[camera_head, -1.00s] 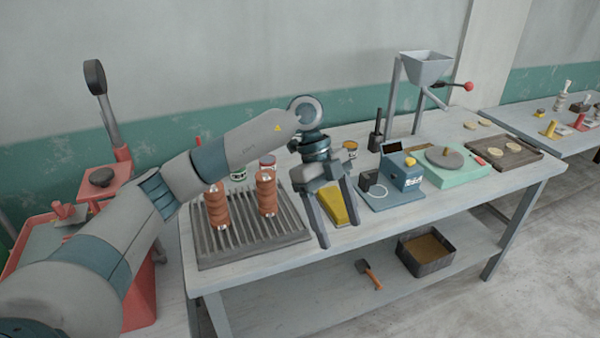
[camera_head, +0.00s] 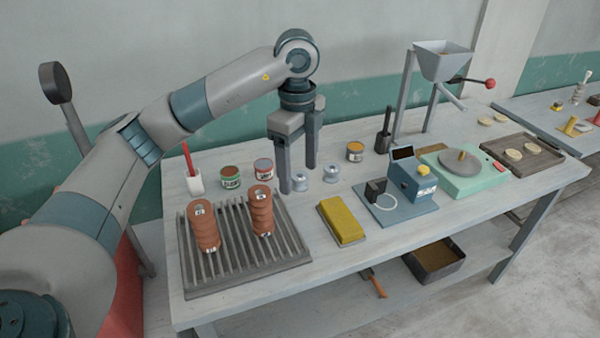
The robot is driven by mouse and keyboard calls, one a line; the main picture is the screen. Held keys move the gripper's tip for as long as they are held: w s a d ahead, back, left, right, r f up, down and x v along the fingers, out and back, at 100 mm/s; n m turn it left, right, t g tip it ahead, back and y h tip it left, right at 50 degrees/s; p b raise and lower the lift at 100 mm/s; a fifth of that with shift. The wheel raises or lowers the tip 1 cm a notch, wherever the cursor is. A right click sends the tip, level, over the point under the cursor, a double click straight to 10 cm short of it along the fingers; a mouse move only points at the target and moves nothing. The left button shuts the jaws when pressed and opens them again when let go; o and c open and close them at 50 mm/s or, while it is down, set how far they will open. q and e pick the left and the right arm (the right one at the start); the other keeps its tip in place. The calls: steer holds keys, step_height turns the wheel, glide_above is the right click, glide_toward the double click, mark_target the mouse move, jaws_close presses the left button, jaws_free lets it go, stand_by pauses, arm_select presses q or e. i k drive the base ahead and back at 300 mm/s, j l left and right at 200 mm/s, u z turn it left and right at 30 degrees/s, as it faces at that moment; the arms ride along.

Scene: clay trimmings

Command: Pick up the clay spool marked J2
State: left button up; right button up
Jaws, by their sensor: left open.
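My right gripper is not in view.
The slatted rack (camera_head: 290,262) lies at the table's front left. Several small cans, including a red-lidded one (camera_head: 264,169), and a white cup (camera_head: 194,184) stand behind it. A yellow block (camera_head: 342,222), a blue device (camera_head: 411,180) and a green scale-like unit (camera_head: 464,172) are to the right.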

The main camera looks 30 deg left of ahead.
mark_target(299, 178)
steer(key=i+j, duration=0.6)
steer(key=i, duration=0.25)
